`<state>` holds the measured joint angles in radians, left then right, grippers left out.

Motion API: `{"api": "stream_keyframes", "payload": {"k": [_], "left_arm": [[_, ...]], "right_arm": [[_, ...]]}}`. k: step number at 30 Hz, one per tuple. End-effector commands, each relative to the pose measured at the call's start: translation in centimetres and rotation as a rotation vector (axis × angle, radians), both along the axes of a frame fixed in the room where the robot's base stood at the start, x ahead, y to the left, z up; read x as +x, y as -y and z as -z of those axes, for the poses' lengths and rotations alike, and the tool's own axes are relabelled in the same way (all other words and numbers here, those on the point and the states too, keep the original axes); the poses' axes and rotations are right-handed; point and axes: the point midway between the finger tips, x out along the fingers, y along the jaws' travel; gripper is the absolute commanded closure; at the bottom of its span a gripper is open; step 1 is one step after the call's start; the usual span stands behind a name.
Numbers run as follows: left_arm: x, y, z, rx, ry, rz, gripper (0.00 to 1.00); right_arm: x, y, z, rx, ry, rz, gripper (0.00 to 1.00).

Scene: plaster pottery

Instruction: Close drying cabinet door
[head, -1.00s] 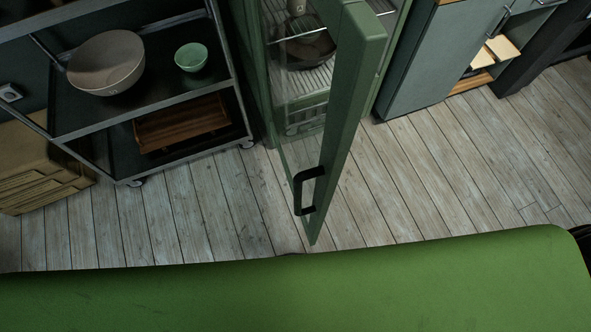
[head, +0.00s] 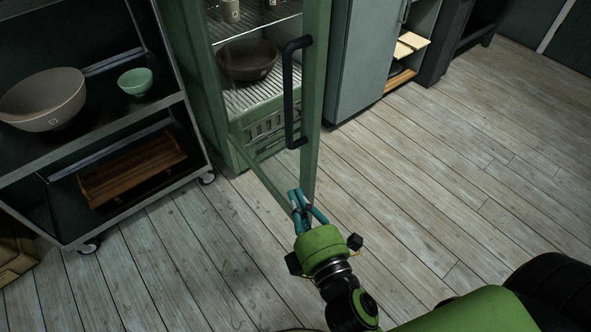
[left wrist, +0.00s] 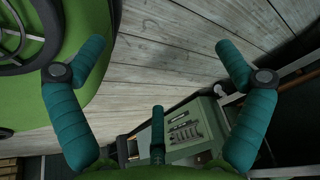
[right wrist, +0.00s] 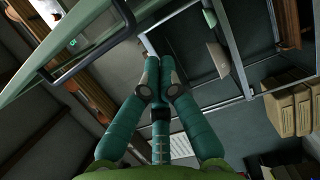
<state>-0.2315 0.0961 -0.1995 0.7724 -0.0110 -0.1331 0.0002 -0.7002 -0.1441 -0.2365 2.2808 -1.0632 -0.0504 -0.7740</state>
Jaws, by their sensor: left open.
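The green drying cabinet (head: 236,150) stands upper middle in the head view. Its glass door, with a green frame (head: 313,130) and a black handle (head: 290,95), stands open and swung out toward me. My right gripper (head: 304,203) is at the lower end of the door, below the handle; I cannot tell whether it touches the frame. In the right wrist view its teal fingers (right wrist: 159,72) are drawn together with nothing visible between them. My left gripper (left wrist: 155,55) is open and empty in the left wrist view, and is outside the head view.
A dark wheeled rack (head: 130,115) with a large bowl (head: 44,100), a small green bowl (head: 135,81) and a wooden tray (head: 133,171) stands left of the cabinet. A grey-green cupboard (head: 362,60) stands right. The wooden floor (head: 440,190) at right is clear.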

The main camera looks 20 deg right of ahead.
Motion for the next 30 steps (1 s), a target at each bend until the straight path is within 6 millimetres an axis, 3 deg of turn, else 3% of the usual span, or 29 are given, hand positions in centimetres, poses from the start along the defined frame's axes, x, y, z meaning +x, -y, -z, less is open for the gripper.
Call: {"api": "stream_keyframes", "payload": {"k": [9, 16, 21, 30], "left_arm": [[-4.9, -0.3, -0.8, 0.010, -0.107, -0.008, 0.00], [-7.0, -0.4, -0.9, 0.016, -0.151, -0.011, 0.00], [-8.2, -0.5, -1.3, 0.019, -0.182, -0.013, 0.00], [-9.7, -0.6, -1.1, 0.022, -0.213, -0.015, 0.00]], "right_arm": [[5.3, -0.2, -0.4, 0.001, 0.002, -0.002, 1.00], [9.7, -0.4, -0.3, 0.002, 0.000, 0.000, 1.00], [10.2, 2.1, -0.1, 0.000, -0.003, -0.001, 1.00], [10.6, 3.4, 0.0, 0.006, -0.003, -0.001, 1.00]]}}
